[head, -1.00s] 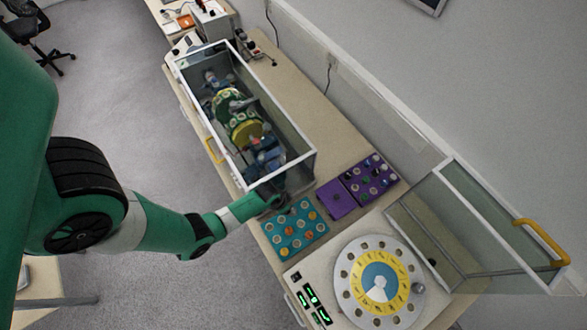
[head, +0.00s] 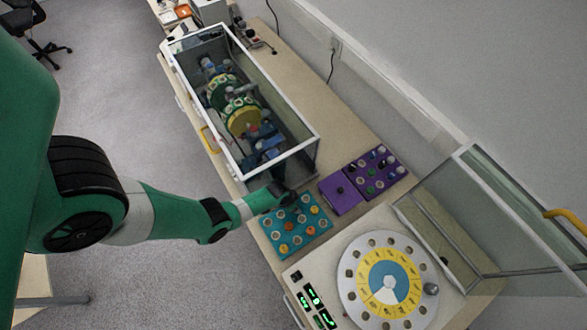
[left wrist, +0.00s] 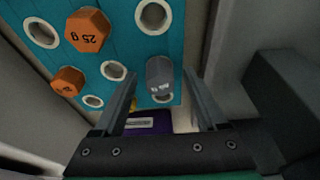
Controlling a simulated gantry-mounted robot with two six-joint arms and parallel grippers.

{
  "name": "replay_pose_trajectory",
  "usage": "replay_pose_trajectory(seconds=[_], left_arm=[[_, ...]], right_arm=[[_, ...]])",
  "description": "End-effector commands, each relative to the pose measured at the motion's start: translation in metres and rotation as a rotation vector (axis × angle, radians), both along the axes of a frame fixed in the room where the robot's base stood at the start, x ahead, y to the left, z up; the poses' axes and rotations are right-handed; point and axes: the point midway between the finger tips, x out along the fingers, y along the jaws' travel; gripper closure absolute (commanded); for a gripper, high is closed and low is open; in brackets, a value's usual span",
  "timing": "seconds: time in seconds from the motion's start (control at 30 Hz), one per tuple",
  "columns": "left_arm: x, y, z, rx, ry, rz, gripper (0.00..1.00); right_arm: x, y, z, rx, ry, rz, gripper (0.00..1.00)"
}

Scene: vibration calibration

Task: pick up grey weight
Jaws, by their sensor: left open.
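In the left wrist view, the grey weight (left wrist: 160,72) is a hexagonal piece standing at the teal holder (left wrist: 122,45), next to a white-ringed hole. My left gripper (left wrist: 160,88) is open, with one finger on each side of the weight's line and a gap on both sides; I see no grip on it. In the head view, my left gripper (head: 287,197) is over the far edge of the teal holder (head: 310,233). There the grey weight cannot be made out near the gripper. My right gripper is not in view.
Orange weights (left wrist: 88,30) sit in the teal holder. A purple holder (head: 340,195) with small pieces lies to the right. A glass-walled case (head: 318,150) stands just behind the gripper. A round dial plate (head: 350,275) is in front, beside a raised clear cover (head: 500,195).

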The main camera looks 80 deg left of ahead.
Motion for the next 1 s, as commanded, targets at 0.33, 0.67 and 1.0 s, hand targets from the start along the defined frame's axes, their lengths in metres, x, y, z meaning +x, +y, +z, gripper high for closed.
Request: replay_pose_trajectory(seconds=[0.33, 0.67, 1.0], left_arm=[[0.000, 0.000, 0.001, 0.000, 0.000, 0.000, 0.67], [0.000, 0.000, 0.001, 0.000, 0.000, 0.000, 1.00], [0.000, 0.000, 0.015, 0.001, -0.002, 0.000, 1.00]], right_arm=[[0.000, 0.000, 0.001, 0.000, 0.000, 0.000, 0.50], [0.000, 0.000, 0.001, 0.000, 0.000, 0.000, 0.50], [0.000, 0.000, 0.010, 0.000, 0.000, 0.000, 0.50]])
